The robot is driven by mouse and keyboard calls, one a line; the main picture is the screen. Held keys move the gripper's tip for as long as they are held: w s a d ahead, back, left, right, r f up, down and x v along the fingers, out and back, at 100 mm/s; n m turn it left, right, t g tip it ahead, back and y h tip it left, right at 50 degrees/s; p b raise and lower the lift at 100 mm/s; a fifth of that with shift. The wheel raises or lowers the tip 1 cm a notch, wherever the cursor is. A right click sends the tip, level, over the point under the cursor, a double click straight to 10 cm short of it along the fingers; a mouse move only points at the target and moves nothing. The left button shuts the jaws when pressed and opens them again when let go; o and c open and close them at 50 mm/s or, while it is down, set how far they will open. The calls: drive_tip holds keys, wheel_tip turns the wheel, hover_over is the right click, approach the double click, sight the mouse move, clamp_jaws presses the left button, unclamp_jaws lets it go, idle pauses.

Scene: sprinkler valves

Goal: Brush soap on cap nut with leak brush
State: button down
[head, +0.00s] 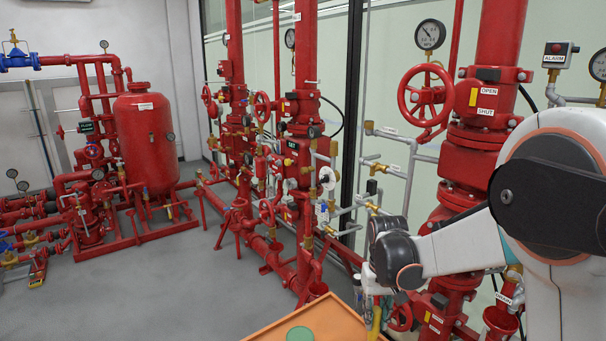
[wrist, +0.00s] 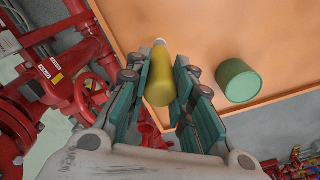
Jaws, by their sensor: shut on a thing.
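My gripper (wrist: 163,80) is shut on a yellow, rounded handle, which I take to be the leak brush (wrist: 159,72). A pale tip shows at its far end; I cannot make out bristles. In the head view my gripper (head: 374,290) is at the right edge of the orange tray, partly hidden by my wrist, with the yellow handle (head: 376,323) hanging below it. A green round pot (wrist: 238,81) is on the tray, apart from the brush; its top also shows in the head view (head: 299,334). I cannot pick out the cap nut among the fittings.
The orange tray (head: 260,334) has a raised rim. Red valve pipes with handwheels (head: 425,95) and brass fittings stand behind and right of it, close to my arm. A red tank (head: 146,140) stands at the left. The grey floor (head: 190,270) between is clear.

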idle(0.3)
drive_tip(key=s+p, duration=0.1)
drive_tip(key=s, duration=0.3)
drive_tip(key=shift+r, duration=0.1)
drive_tip(key=shift+r+p, duration=0.1)
drive_tip(key=shift+p, duration=0.25)
